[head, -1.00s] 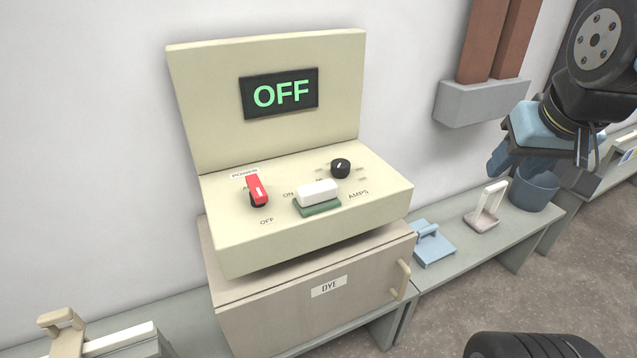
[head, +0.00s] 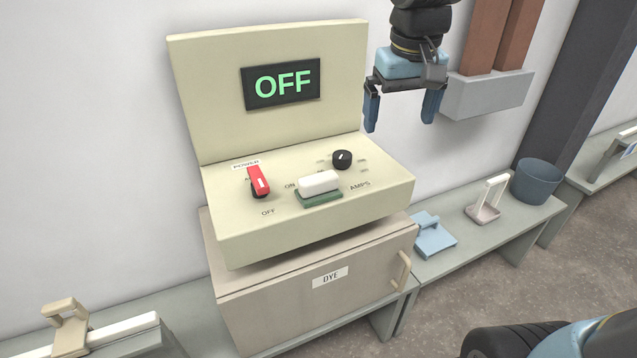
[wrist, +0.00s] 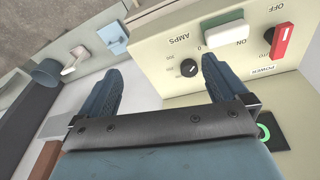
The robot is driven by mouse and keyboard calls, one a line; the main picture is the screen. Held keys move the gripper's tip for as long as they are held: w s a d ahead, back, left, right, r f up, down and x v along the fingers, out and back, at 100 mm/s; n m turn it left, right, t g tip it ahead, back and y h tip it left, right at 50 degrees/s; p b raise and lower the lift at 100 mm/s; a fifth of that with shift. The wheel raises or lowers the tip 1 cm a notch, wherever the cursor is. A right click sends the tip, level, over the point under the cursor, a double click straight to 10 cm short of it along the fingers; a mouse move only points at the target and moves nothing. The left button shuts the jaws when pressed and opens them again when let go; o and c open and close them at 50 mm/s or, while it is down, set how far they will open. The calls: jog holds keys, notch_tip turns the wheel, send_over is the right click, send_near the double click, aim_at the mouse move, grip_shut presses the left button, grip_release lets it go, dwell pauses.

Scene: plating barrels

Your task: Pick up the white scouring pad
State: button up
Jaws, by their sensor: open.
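The white scouring pad (head: 319,182) is a small white block on top of a green block (head: 320,198). Both sit on the sloped front of the cream control panel (head: 240,225), between the red power lever (head: 259,181) and the black knob (head: 342,159). My gripper (head: 401,124) is open and empty in the air, above and to the right of the panel, pointing down. In the wrist view the white pad (wrist: 226,29) shows ahead, beyond the fingertips. My fingers do not touch it.
The panel display (head: 281,84) reads OFF. The panel stands on a cabinet (head: 300,290) labelled DYE. To the right, a bench carries a blue handled plate (head: 435,238), a pale handled block (head: 485,210) and a blue bucket (head: 537,180). A grey wall box (head: 487,95) is right of my gripper.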

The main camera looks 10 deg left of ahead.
aim_at(318, 177)
jog(key=w+a+f+n+g, duration=0.1)
jog(key=a+f+n+g, duration=0.15)
jog(key=a, duration=1.15)
jog(key=f, duration=1.3)
jog(key=shift+w+d+f, duration=0.1)
jog(key=shift+w+f, duration=0.15)
jog(key=shift+f, duration=0.1)
jog(key=c, duration=0.8)
jog(key=shift+r, duration=0.15)
